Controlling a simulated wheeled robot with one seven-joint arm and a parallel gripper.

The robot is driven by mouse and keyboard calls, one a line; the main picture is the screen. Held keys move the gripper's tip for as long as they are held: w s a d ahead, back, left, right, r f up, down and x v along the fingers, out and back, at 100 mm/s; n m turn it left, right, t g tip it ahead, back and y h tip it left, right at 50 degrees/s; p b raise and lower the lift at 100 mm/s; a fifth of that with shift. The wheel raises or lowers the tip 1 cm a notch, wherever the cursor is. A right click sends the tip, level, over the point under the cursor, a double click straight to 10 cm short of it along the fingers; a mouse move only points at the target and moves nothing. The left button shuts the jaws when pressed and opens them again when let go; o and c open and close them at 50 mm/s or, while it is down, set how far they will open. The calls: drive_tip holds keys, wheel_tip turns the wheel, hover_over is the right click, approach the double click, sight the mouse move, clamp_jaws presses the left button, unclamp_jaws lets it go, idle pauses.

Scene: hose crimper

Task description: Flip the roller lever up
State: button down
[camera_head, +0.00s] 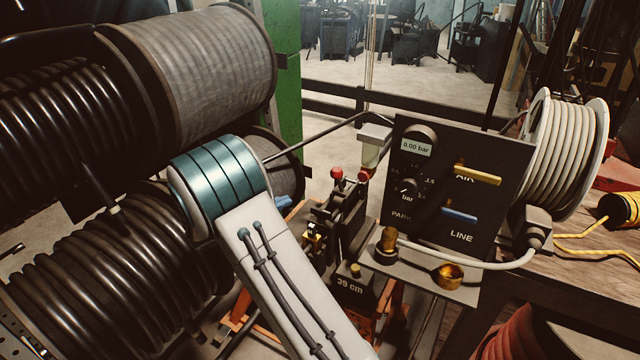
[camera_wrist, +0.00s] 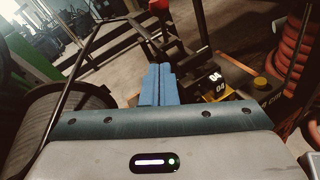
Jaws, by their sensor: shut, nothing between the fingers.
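A black crimper mechanism (camera_head: 345,220) stands at the centre of the head view. Levers with red knobs rise from it, one knob (camera_head: 337,172) on the left and another (camera_head: 365,174) to its right. I cannot tell for certain which is the roller lever. My gripper (camera_wrist: 158,68) shows there as two blue fingers pressed together, empty. Whether the fingertips touch the lever is unclear. In the head view my arm largely hides the gripper.
A dark panel (camera_head: 445,190) with a gauge, yellow and blue handles stands right of the mechanism. Below are a block marked 39 cm (camera_head: 353,284) and a brass fitting (camera_head: 450,275). Hose reels (camera_head: 200,60) crowd the left; a white hose reel (camera_head: 565,150) stands right.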

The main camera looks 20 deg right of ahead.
drive_tip(key=r+p+x, duration=0.2)
drive_tip(key=x, duration=1.1)
drive_tip(key=shift+s+d+r, duration=0.35)
drive_tip(key=shift+s, duration=0.05)
drive_tip(key=shift+r, duration=0.1)
